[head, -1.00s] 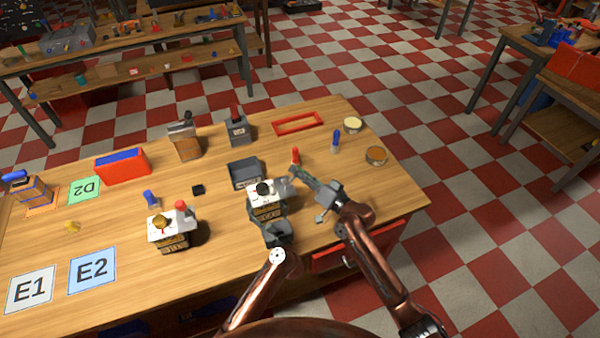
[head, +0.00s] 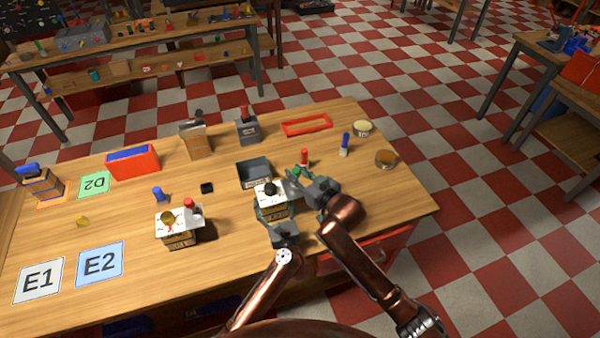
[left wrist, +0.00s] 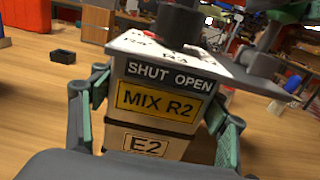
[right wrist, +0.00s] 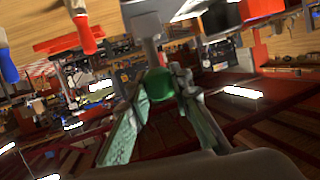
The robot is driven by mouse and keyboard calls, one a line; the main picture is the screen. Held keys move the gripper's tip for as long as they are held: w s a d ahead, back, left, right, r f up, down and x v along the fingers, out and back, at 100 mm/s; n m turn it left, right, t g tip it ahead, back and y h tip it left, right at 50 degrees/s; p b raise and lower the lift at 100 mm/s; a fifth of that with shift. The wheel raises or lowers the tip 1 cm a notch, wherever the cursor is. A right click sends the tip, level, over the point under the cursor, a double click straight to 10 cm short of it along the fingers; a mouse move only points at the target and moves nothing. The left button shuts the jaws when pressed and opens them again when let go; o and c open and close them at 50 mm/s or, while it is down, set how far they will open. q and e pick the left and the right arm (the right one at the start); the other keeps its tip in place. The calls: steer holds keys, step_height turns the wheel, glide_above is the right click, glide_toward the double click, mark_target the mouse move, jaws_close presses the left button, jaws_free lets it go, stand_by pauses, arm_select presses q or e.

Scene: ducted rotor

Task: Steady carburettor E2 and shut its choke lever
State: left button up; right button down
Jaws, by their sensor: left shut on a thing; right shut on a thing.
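Carburettor E2 (head: 275,209) stands upright on the bench, a white-topped block with a black knob (head: 270,190). In the left wrist view its front carries an E2 label (left wrist: 146,145), a yellow MIX R2 label (left wrist: 157,101) and a SHUT OPEN strip (left wrist: 170,73). My left gripper (head: 277,222) is shut on its body, one finger on each side. My right gripper (head: 306,182) is at its right side, shut on the green knob (right wrist: 158,84) of the choke lever. The fingers hide much of the lever, and I cannot tell its setting.
A similar carburettor (head: 179,226) stands to the left. A dark tray (head: 254,174) is just behind E2. A red-handled tool (head: 304,157), a blue-handled tool (head: 345,143) and a round tin (head: 386,158) are behind on the right. The front left holds the E1 (head: 38,281) and E2 (head: 100,264) mats.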

steer(key=shift+s+a+n+h, duration=0.2)
steer(key=shift+a+n+h, duration=0.2)
steer(key=shift+n, duration=0.2)
steer(key=shift+f, duration=0.1)
steer(key=c, duration=1.7)
jaws_free()
steer(key=v, duration=1.2)
arm_select(q)
steer(key=o, duration=1.5)
